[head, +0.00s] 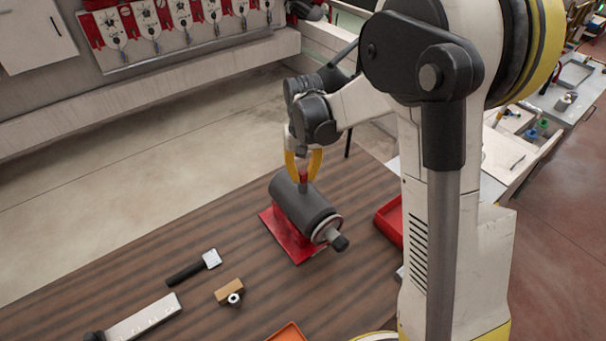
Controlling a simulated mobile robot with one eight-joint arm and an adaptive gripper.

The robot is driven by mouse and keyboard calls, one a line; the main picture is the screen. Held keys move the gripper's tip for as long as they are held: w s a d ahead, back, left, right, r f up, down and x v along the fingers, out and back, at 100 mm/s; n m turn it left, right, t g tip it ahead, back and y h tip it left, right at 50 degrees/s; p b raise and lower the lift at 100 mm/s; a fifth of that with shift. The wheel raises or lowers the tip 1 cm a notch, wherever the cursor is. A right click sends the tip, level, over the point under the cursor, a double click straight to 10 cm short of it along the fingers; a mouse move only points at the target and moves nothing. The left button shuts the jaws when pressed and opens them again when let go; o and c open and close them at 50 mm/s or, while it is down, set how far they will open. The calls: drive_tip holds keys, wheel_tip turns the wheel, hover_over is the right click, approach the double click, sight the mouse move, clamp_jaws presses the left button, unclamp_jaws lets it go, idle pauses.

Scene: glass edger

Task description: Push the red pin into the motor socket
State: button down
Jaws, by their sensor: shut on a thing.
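The motor (304,207) is a dark grey cylinder lying on a red base (270,221) on the brown striped table. Its shaft end (338,241) points to the lower right. My gripper (303,176) with yellow fingers is shut on the small red pin (303,187) and points down over the far left end of the motor. The pin's lower end is at the top of the motor housing. The socket itself is hidden, and I cannot tell how deep the pin sits.
A red tray (390,221) stands right of the motor. An orange tray (288,333) is at the front edge.

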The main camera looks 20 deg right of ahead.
drive_tip(key=c, duration=1.3)
unclamp_jaws()
drive_tip(key=shift+f, duration=0.1)
drive_tip(key=shift+c, duration=0.2)
wheel_tip(320, 180, up, 12)
